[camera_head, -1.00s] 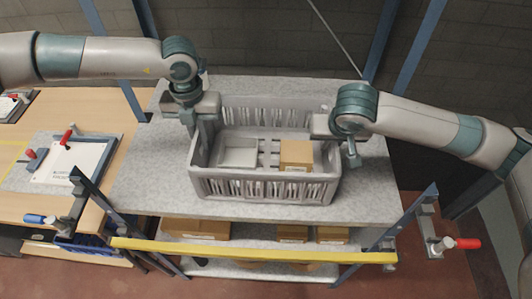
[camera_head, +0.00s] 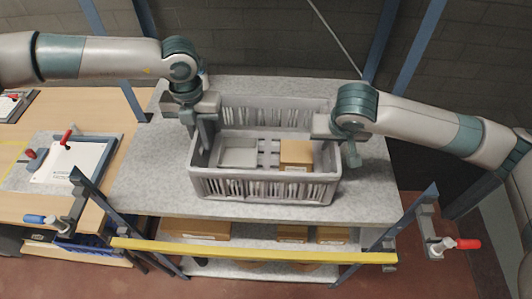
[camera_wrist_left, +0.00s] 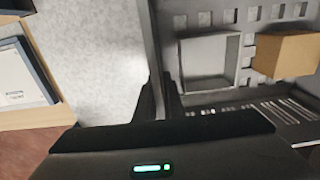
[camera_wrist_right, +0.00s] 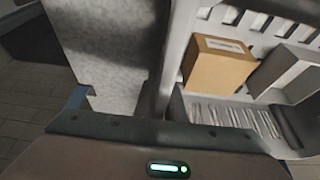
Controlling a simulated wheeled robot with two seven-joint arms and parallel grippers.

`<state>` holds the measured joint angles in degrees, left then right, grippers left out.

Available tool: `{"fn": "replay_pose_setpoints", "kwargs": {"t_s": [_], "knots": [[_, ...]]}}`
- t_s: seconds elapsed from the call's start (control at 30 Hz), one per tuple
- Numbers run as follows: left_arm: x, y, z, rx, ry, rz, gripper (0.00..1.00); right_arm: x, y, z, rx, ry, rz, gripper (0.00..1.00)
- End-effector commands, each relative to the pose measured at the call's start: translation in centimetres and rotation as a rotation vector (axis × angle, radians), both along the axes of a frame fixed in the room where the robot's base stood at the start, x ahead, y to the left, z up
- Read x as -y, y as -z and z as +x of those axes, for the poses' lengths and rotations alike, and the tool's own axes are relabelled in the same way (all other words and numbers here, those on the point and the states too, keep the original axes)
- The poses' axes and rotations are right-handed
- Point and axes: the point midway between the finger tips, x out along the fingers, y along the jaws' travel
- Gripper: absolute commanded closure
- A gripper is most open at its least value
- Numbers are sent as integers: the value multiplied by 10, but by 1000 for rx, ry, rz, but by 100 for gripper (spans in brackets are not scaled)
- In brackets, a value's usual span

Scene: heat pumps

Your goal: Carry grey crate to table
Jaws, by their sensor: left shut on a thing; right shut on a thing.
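The grey crate (camera_head: 265,188) sits on the grey shelf top (camera_head: 150,195), or very close above it; I cannot tell which. It has slotted walls and holds a small cardboard box (camera_head: 296,155) and a light grey open tray (camera_head: 238,152). My left gripper (camera_head: 203,140) is shut on the crate's left wall, which also shows in the left wrist view (camera_wrist_left: 158,60). My right gripper (camera_head: 340,143) is shut on the crate's right wall, seen in the right wrist view (camera_wrist_right: 172,65).
A wooden table (camera_head: 95,100) with a clamped white sheet (camera_head: 75,163) stands at the left. A yellow bar (camera_head: 250,252) crosses the rack's front, with cardboard boxes (camera_head: 200,229) on the level below. Blue posts (camera_head: 405,50) and a grey wall (camera_head: 260,30) are behind.

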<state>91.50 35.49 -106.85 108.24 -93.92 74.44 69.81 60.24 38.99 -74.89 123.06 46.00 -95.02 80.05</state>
Motion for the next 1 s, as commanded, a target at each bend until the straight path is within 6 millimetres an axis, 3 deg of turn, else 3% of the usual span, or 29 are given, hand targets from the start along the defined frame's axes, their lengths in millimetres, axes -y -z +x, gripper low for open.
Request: {"fn": "replay_pose_setpoints", "kwargs": {"t_s": [0.67, 1.0], "knots": [[0, -2, 1, 2, 0, 2, 100, 1, -2, 1, 3, 1, -4, 100], [-1, -14, 1, 1, 0, 3, 100, 1, -14, 1, 2, 1, -4, 100]]}}
